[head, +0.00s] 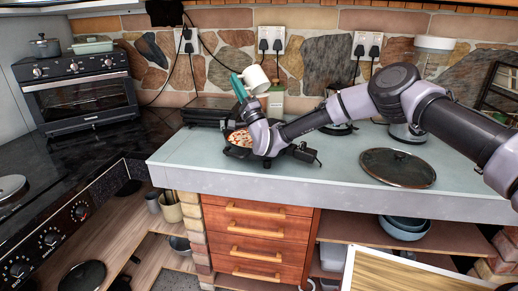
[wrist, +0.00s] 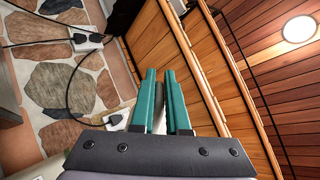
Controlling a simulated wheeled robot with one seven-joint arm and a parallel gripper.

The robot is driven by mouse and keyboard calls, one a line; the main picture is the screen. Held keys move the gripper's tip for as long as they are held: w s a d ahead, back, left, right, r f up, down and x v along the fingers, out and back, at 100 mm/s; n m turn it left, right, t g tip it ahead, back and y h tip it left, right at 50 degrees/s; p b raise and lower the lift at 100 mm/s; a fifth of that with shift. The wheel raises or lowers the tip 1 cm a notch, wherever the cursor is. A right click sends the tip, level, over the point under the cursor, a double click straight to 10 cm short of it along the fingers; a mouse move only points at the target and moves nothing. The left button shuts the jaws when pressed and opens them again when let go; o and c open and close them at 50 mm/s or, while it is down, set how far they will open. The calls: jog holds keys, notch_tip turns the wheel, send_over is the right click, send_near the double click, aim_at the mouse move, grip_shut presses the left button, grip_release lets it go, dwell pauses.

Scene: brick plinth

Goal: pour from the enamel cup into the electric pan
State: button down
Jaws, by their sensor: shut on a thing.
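The white enamel cup (head: 257,80) is up in the air above the back of the counter in the head view, and it looks tilted. My gripper (head: 240,88) has teal fingers and is shut on the cup at its left side. In the wrist view my gripper (wrist: 162,78) shows a narrow pale strip of the cup between the fingers; the rest is hidden. The dark electric pan (head: 231,152) stands on the counter below, with red and white pieces of food in it. My arm hides its right part. The cup's contents cannot be seen.
A round glass lid (head: 398,168) lies on the counter at right. A dark flat appliance (head: 205,108) stands behind the pan. Sockets with plugs and hanging cables (head: 188,45) are on the stone wall. A toaster oven (head: 80,90) stands at left. The front counter strip is clear.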

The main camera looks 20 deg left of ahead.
jog(key=shift+s+d+r+t+y, duration=0.1)
jog(key=shift+d+r+t+y, duration=0.1)
jog(key=shift+r+y, duration=0.3)
jog(key=shift+s+d+r+t+y, duration=0.1)
jog(key=shift+r+t+y, duration=0.1)
jog(key=shift+r, duration=0.5)
